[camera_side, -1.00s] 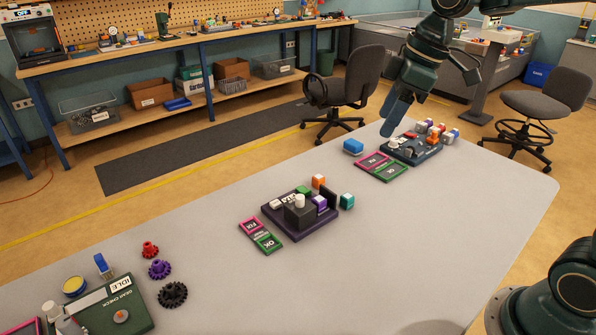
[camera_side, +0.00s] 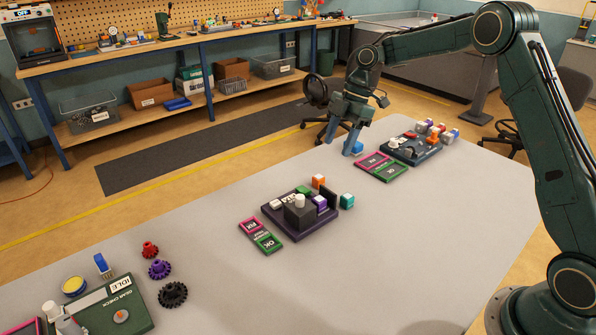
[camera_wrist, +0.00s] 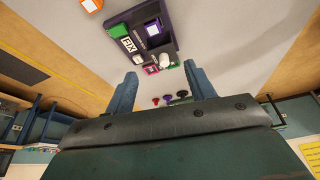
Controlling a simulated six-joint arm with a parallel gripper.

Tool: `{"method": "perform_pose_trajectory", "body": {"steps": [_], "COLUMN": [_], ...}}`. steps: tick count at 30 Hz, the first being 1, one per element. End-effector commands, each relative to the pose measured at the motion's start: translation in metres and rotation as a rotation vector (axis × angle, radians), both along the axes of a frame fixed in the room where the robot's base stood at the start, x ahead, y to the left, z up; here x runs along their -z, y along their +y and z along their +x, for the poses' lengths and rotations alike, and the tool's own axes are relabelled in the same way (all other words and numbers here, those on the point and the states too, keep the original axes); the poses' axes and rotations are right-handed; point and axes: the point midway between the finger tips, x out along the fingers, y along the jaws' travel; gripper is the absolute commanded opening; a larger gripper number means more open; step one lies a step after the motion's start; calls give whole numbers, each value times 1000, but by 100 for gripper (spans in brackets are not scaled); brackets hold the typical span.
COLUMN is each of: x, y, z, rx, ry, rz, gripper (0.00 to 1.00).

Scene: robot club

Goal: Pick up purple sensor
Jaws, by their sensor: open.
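The purple sensor (camera_side: 320,203) is a small purple block with a pale top. It sits on the dark purple station (camera_side: 285,233), beside a dark upright block. In the wrist view the purple sensor (camera_wrist: 153,29) shows near the top, on the dark station (camera_wrist: 169,35). My gripper (camera_side: 337,149) is open and empty, above the table's far edge, beyond and to the upper right of the station. In the wrist view its two blue fingers (camera_wrist: 160,72) are spread apart, with the sensor beyond them and not between them.
A white knob (camera_side: 299,201) stands on the station.

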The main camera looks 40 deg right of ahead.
Motion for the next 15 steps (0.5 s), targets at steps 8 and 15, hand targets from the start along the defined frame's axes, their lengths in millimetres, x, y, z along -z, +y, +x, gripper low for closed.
{"method": "perform_pose_trajectory", "body": {"steps": [8,15], "x": [40,45], "y": [-14,-16], "z": [15,16], "rx": [-123,-142], "ry": [-8,-10], "rz": [31,36], "gripper": [55,55]}}
